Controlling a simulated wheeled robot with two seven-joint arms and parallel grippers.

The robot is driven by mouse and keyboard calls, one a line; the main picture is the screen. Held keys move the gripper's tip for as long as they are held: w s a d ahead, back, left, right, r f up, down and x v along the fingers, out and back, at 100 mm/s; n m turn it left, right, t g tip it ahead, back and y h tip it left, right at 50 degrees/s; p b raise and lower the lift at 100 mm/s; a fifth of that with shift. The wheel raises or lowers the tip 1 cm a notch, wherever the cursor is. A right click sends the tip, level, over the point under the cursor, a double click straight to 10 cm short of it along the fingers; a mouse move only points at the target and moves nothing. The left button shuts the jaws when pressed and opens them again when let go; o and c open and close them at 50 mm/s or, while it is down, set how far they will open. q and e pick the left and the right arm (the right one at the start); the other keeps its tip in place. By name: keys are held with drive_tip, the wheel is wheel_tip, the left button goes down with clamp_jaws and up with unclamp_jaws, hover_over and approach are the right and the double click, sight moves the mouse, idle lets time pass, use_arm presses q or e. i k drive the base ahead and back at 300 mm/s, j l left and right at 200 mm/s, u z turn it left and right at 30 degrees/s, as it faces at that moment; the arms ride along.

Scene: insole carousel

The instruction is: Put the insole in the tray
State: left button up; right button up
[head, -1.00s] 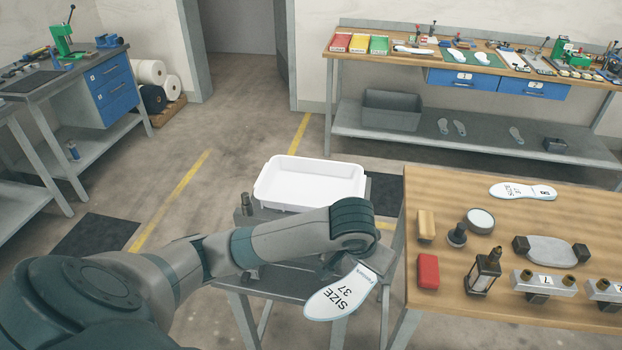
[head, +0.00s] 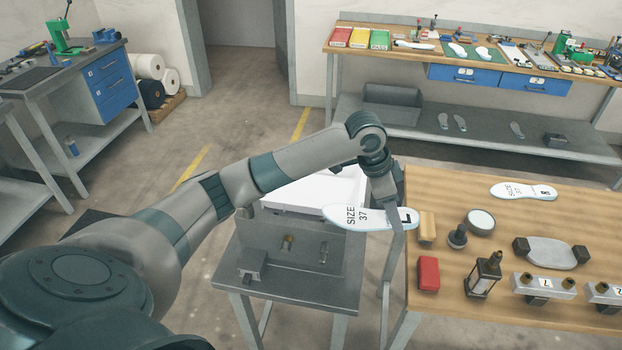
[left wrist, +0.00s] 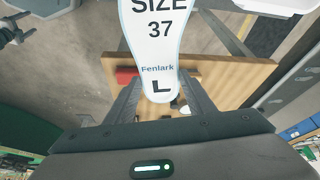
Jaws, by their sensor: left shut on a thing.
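My left gripper (head: 394,208) is shut on a white insole (head: 362,217) marked SIZE 37 and L. It grips the insole near the L end, and the free end points left. In the left wrist view the insole (left wrist: 155,45) extends up from between the fingers (left wrist: 160,98). The white tray (head: 341,196) is on the small grey stand, partly hidden behind my left arm. The insole is held in front of the tray, at the wooden table's left edge. My right gripper is not in view.
A second insole marked R (head: 523,191) lies on the wooden table (head: 450,190). A tan block (head: 427,226), a red block (head: 428,273), a lantern-like item (head: 483,273) and a round tin (head: 481,222) also stand there. The grey stand (head: 290,285) has small fittings in front of the tray.

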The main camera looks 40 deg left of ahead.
sight(309, 201)
drive_tip(key=i+j, duration=0.2)
drive_tip(key=j, duration=0.15)
drive_tip(key=i+j, duration=0.2)
drive_tip(key=j, duration=0.15)
drive_tip(key=i+j, duration=0.2)
drive_tip(key=j, duration=0.15)
